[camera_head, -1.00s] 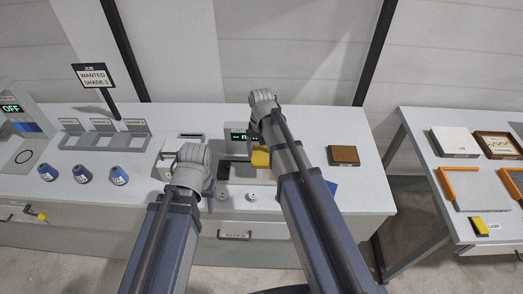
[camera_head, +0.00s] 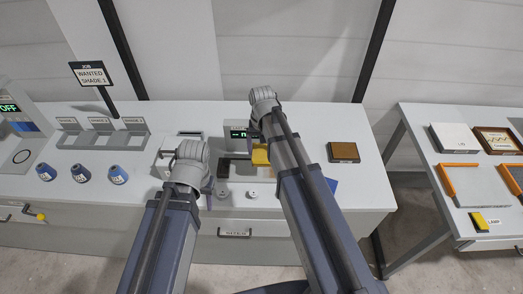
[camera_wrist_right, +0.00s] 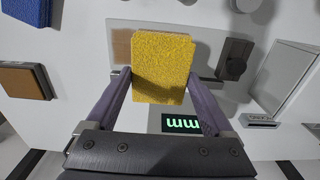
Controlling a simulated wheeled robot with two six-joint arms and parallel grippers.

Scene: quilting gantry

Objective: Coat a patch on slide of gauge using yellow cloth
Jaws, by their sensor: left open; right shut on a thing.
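My right gripper (camera_wrist_right: 160,95) is shut on the yellow cloth (camera_wrist_right: 162,65), a thick textured block in the right wrist view. In the head view the cloth (camera_head: 260,155) shows beside my right arm, over the gauge. The gauge (camera_head: 238,131) has a green lit display (camera_wrist_right: 178,123) and a pale slide plate (camera_wrist_right: 222,50) with a dark knob (camera_wrist_right: 234,60). A tan patch (camera_wrist_right: 121,47) on the slide lies partly behind the cloth. I cannot tell whether the cloth touches it. My left gripper (camera_head: 203,187) is open near the gauge's left side, its fingers partly hidden by its wrist.
Several blue-labelled pots (camera_head: 82,174) stand at the left before the shade holders (camera_head: 102,138). A brown block (camera_head: 344,151) and a blue pad (camera_wrist_right: 27,18) lie right of my right arm. A second table (camera_head: 456,221) with frames stands at the right.

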